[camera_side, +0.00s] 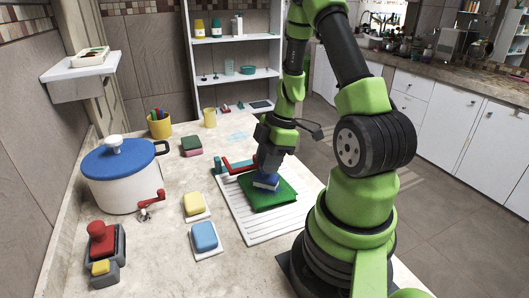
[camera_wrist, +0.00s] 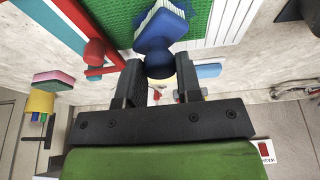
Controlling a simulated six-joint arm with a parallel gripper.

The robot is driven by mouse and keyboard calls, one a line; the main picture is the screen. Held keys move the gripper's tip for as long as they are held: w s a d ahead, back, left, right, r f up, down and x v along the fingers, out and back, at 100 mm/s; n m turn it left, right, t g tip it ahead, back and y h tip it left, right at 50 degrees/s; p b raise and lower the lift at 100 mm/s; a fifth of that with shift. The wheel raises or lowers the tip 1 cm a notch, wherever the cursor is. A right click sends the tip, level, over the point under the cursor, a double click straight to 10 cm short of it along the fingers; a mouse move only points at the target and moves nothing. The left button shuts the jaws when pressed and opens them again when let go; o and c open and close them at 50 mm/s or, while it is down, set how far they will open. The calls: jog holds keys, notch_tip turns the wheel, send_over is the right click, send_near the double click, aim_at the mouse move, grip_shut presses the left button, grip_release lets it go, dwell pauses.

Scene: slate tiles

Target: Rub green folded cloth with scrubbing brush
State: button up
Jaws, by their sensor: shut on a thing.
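The green folded cloth (camera_side: 282,196) lies flat on a white ribbed board (camera_side: 238,222) on the table. The scrubbing brush (camera_side: 264,184) is blue with pale bristles and is over the cloth's far left part. My gripper (camera_side: 268,166) is shut on the brush from above. In the wrist view, my gripper (camera_wrist: 160,72) has its two fingers on either side of the round knob of the brush (camera_wrist: 160,32). The bristles point toward the cloth (camera_wrist: 200,14) and seem to be at its surface, but exact contact is hard to tell. The brush hides part of the cloth.
A red-handled tool (camera_side: 241,166) lies beside the cloth on the far side. Yellow (camera_side: 194,203) and blue (camera_side: 204,236) sponges sit left of the board. A white pot (camera_side: 122,185), a yellow pen cup (camera_side: 159,126) and a green-and-pink sponge (camera_side: 191,145) stand farther left.

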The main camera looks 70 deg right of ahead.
jog(key=shift+s+a, duration=1.55)
jog(key=shift+s, duration=0.1)
jog(key=shift+w+d, duration=2.65)
jog(key=shift+w, duration=0.05)
jog(key=shift+s+d, duration=0.15)
jog(key=shift+s, duration=0.2)
jog(key=shift+s+a, duration=2.45)
jog(key=shift+a, duration=0.05)
jog(key=shift+w+d, duration=2.35)
jog(key=shift+w, duration=0.05)
jog(key=shift+w+d+r, duration=0.15)
jog(key=shift+w+d, duration=0.05)
notch_tip(320, 180, up, 8)
jog(key=shift+s+a, duration=0.1)
